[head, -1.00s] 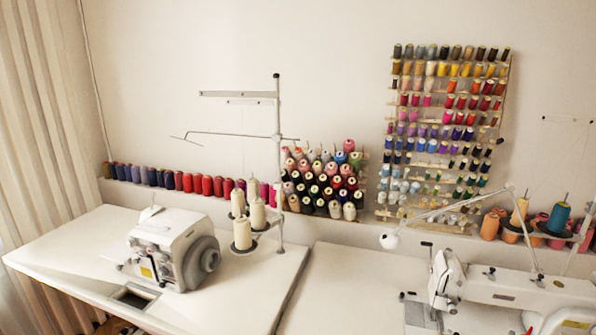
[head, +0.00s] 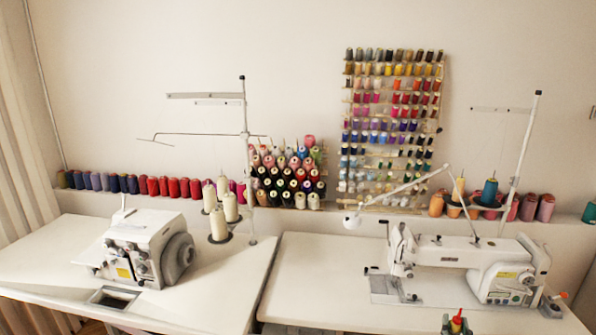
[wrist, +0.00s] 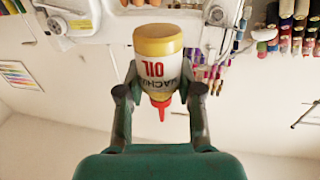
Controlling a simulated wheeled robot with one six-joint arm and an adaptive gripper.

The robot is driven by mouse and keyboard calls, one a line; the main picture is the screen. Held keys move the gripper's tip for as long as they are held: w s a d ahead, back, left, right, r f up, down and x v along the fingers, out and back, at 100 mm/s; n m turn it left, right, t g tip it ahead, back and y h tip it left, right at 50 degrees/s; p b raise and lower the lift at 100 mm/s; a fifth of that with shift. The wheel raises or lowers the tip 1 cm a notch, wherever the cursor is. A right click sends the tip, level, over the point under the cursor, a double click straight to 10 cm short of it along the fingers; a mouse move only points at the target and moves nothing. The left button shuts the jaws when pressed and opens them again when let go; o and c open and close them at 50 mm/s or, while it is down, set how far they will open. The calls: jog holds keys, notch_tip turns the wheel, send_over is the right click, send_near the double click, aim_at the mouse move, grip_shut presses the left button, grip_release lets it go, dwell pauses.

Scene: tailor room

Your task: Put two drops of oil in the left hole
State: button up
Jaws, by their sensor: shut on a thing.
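The oil bottle (wrist: 157,65) has a yellowish base, a white label reading "OIL" upside down in the picture, and a red nozzle pointing down the picture. My gripper (wrist: 160,92) is shut on it, with one finger on each side. In the head view, the bottle's red tip and yellow part (head: 457,321) show at the bottom edge, nozzle up, with a bit of my gripper (head: 447,324) beside it. The white sewing machine (head: 460,258) stands on the right table, farther back than the bottle. Its oil holes are too small to make out.
The right table (head: 330,285) has free room left of the machine. A white lamp arm (head: 408,188) reaches over its left end. Another machine (head: 145,250) stands on the left table beside thread cones (head: 230,206) and a tall thread stand (head: 247,160). Spools line the wall.

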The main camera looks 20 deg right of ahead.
jog(key=w+a+f+n+t+y, duration=0.2)
jog(key=w+a+f+y, duration=0.15)
jog(key=a+f, duration=0.45)
jog(key=w+a+f+n+t+y, duration=0.15)
jog(key=w+a+f, duration=0.3)
jog(key=a, duration=0.75)
jog(key=s+a+f+n+y, duration=0.1)
jog(key=a+f+y, duration=0.1)
jog(key=a+f, duration=0.2)
jog(key=s+a+f+n+t+y, duration=0.1)
jog(key=a+f+n+y, duration=0.1)
jog(key=a, duration=0.8)
jog(key=s+a+f+n+y, duration=0.1)
jog(key=a+f+n+y, duration=0.1)
jog(key=a+f, duration=0.3)
jog(key=a+y, duration=0.1)
jog(key=a, duration=0.2)
jog(key=shift+s+f, duration=0.3)
jog(key=shift+a, duration=0.1)
